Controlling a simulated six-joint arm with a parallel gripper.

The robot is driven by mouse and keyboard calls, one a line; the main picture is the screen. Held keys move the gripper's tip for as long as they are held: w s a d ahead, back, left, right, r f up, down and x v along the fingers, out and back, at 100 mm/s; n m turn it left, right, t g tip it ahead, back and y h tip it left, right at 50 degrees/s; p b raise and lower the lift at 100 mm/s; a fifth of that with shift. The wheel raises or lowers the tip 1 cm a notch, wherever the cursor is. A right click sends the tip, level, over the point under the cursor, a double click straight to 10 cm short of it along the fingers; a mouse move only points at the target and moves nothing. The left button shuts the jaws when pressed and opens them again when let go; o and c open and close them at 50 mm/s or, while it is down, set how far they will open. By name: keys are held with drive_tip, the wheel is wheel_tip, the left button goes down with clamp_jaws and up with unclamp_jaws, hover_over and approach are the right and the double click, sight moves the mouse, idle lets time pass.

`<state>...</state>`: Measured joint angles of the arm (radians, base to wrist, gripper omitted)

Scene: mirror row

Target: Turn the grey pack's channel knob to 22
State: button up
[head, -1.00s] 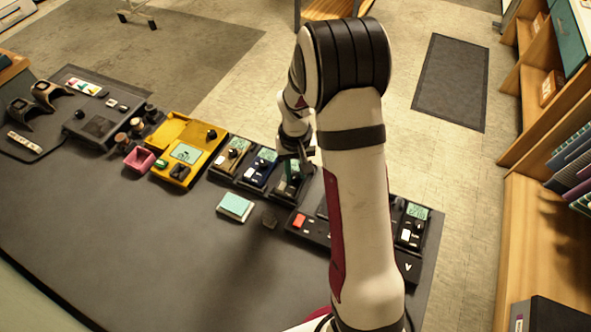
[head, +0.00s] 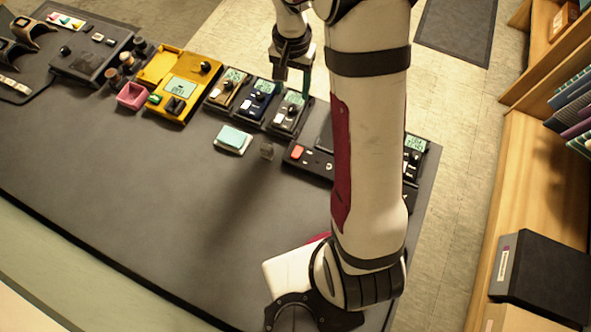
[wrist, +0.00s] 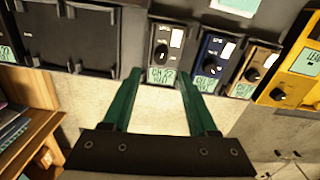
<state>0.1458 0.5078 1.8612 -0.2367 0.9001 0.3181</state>
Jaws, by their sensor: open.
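The grey pack (head: 287,119) stands at the right end of a row of three small packs. In the wrist view, the grey pack (wrist: 178,58) shows its dark round channel knob (wrist: 161,53), a pale label and a green screen (wrist: 161,76). The screen seems to read CH 22, with a second line too small to be sure of. My gripper (head: 292,80) is open and empty, beyond the pack's far edge in the head view. In the wrist view, my gripper's green fingertips (wrist: 161,75) lie either side of the screen, apart from the knob.
The blue pack (head: 258,97) stands close beside the grey one, then the tan pack (head: 228,88) and the large yellow unit (head: 182,88). A teal-topped pad (head: 232,139) lies in front. A dark console with a red button (head: 297,152) stands at right. The front tabletop is clear.

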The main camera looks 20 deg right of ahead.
wheel_tip(320, 180, up, 10)
drive_tip(key=s+a+r+n+y, duration=0.1)
drive_tip(key=s+a, duration=0.3)
drive_tip(key=s, duration=0.8)
drive_tip(key=s+a+n, duration=0.1)
drive_tip(key=s+a, duration=0.4)
drive_tip(key=s, duration=0.8)
drive_tip(key=shift+r+y, duration=0.35)
drive_tip(key=shift+y, duration=0.05)
drive_tip(key=shift+s, duration=0.1)
drive_tip(key=m+y, duration=0.3)
drive_tip(key=m, duration=1.1)
hover_over(293, 108)
drive_tip(key=s+d, duration=0.1)
drive_tip(key=d, duration=0.6)
wheel_tip(293, 108, down, 4)
drive_tip(key=r, duration=0.1)
drive_tip(key=shift+t, duration=0.4)
drive_tip(key=x, duration=1.5)
drive_tip(key=shift+s+d+f, duration=0.1)
drive_tip(key=shift+f, duration=0.5)
